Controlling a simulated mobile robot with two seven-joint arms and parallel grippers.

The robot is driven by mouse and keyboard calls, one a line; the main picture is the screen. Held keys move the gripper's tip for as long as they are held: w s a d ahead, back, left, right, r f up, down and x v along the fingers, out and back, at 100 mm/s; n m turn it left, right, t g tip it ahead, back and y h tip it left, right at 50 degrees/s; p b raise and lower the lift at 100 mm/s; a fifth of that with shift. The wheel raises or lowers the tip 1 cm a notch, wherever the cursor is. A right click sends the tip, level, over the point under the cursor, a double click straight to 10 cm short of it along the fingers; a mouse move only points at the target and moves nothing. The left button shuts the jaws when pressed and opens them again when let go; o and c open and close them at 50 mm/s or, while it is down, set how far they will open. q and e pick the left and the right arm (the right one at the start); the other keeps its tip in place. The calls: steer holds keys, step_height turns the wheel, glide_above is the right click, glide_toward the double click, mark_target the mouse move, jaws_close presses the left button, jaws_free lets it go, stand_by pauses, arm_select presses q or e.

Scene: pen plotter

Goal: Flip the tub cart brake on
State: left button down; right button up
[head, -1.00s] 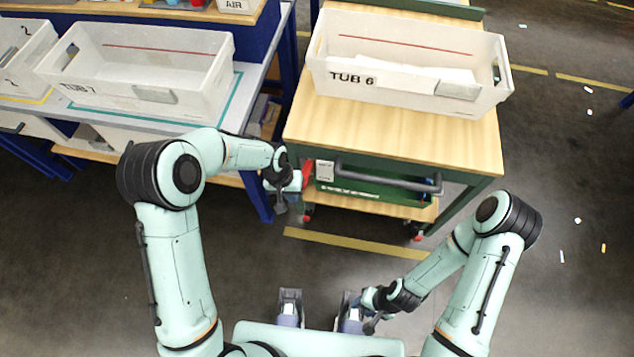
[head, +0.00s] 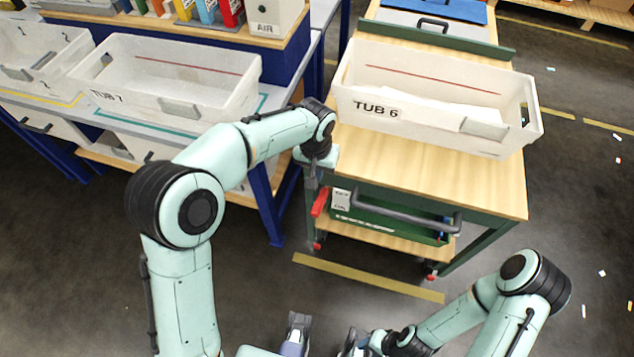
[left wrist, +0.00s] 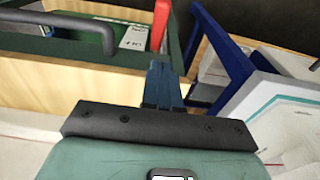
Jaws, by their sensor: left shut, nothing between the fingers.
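The tub cart (head: 430,170) stands ahead, with a wooden top and green frame. Its red brake lever (head: 320,202) is at the left end of the cart's front, beside a small white label (head: 341,199). The lever tilts, its lower end to the left. My left gripper (head: 312,184) is shut and empty, just above and left of the lever. In the left wrist view the closed fingers (left wrist: 163,82) point at the red lever (left wrist: 160,22); I cannot tell whether they touch.
A dark handle bar (head: 400,211) runs across the cart's front. White tub 6 (head: 420,95) sits on the cart top. A blue-legged bench (head: 272,200) with tub 7 (head: 165,75) stands close on the left. The floor before the cart is clear around a yellow stripe (head: 365,277).

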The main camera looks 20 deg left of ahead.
arm_select(q)
steer(key=b, duration=0.1)
glide_above(317, 204)
steer(key=f, duration=1.1)
steer(key=shift+w+f, duration=0.15)
steer(key=shift+w, duration=0.05)
steer(key=shift+s+f, duration=0.3)
steer(key=shift+f, duration=0.35)
arm_select(e)
steer(key=shift+w+f, duration=0.1)
steer(key=shift+f, duration=0.4)
steer(key=shift+f, duration=0.15)
